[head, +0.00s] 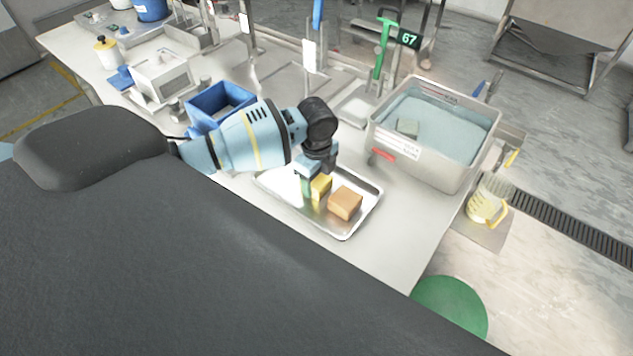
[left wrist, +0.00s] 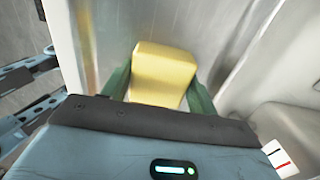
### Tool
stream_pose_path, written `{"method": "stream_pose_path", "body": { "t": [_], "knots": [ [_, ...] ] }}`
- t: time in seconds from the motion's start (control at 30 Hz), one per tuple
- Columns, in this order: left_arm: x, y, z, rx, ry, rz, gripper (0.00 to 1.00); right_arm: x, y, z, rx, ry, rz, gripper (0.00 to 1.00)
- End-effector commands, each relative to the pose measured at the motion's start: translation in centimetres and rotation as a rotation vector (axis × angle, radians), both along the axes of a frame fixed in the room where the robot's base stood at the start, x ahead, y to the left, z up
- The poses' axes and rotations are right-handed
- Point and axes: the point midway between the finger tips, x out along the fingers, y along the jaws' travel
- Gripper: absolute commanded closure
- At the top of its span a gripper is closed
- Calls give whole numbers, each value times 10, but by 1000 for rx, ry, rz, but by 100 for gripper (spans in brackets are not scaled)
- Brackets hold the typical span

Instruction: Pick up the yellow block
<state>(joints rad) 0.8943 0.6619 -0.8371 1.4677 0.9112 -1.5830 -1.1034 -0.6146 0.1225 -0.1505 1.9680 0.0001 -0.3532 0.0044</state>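The yellow block (head: 321,186) shows at the metal tray (head: 364,214), beside an orange-brown block (head: 346,203). My left gripper (head: 313,184) points down at the yellow block. One green finger shows along the block's left side; the other is hidden in the head view. In the left wrist view, the yellow block (left wrist: 162,75) fills the space between the two green fingers of my left gripper (left wrist: 159,88), which appear to touch its sides. I cannot tell whether the block is clear of the tray. My right gripper is not in view.
A grey tub (head: 437,165) of water with a green block inside stands right of the tray. A blue bin (head: 203,103) stands behind my left arm. A yellow-handled jug (head: 487,205) is at the far right. The table's front right is clear.

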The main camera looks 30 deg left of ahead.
Motion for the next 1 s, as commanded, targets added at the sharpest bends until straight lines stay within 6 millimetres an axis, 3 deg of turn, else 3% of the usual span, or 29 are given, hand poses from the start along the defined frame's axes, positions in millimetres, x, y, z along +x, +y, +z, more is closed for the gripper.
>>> {"method": "stream_pose_path", "body": {
  "t": [0.13, 0.53, 0.8, 1.0],
  "knots": [
    [0, 0, 0, 0, 0, 0, 68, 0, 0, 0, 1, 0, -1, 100],
    [1, 0, 7, 0, -2, 1, 68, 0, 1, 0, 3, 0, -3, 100],
    [0, 1, 39, 0, -3, 0, 68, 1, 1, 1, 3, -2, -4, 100],
    [-40, 16, 41, 2, -1, 0, 68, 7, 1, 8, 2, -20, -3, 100]
  ]
}}
